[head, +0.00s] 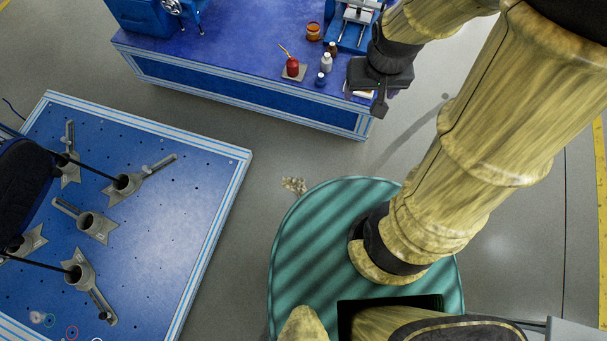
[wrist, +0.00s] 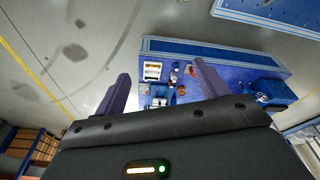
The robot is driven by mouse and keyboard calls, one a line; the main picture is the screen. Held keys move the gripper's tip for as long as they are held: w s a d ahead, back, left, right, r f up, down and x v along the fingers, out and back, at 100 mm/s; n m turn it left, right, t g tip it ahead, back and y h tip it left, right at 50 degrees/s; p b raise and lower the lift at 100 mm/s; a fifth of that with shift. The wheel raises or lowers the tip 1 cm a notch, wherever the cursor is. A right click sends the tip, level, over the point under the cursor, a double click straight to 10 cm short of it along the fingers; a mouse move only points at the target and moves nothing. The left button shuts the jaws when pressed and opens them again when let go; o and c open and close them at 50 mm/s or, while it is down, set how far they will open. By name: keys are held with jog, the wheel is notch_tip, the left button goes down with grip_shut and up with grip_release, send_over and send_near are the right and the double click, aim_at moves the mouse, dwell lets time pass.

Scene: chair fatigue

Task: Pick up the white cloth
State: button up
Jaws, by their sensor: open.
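A small white item, likely the white cloth (wrist: 152,67), lies on the blue bench near its edge and shows between my fingers in the wrist view. In the head view only a pale sliver of it (head: 363,94) shows beside my gripper, which hides the rest. My gripper (head: 379,101) is above the right end of the bench. In the wrist view its two dark fingers (wrist: 160,70) are spread wide with nothing held between them. The cloth appears apart from the fingers, at some distance below them.
The blue bench (head: 225,98) also bears a red oil can (head: 292,67), small bottles (head: 326,62), an orange jar (head: 313,31) and a blue machine (head: 350,27) close to my gripper. A blue perforated table (head: 165,240) with grey clamps stands at left. Grey floor lies between.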

jog(key=w+a+f+n+b, duration=0.1)
jog(key=w+f+b, duration=0.3)
jog(key=f+b, duration=0.75)
jog(key=w+a+f+n+b, duration=0.1)
jog(key=w+f+b, duration=0.45)
jog(key=f, duration=1.15)
jog(key=a+f+n+g+b, duration=0.1)
jog(key=a+f+b, duration=0.2)
jog(key=f+b, duration=1.1)
jog(key=w+a+f+n+b, duration=0.1)
jog(key=a+f+b, duration=0.3)
jog(key=f+b, duration=1.1)
jog(key=a+f+g+b, duration=0.1)
jog(key=a+f+b, duration=0.3)
jog(key=f+b, duration=1.1)
notch_tip(320, 180, down, 28)
jog(key=shift+w+a+r+n+g, duration=0.2)
jog(key=shift+r+n+g, duration=0.1)
jog(key=shift+n, duration=0.1)
jog(key=shift+f, duration=0.1)
notch_tip(320, 180, down, 10)
jog(key=b, duration=0.8)
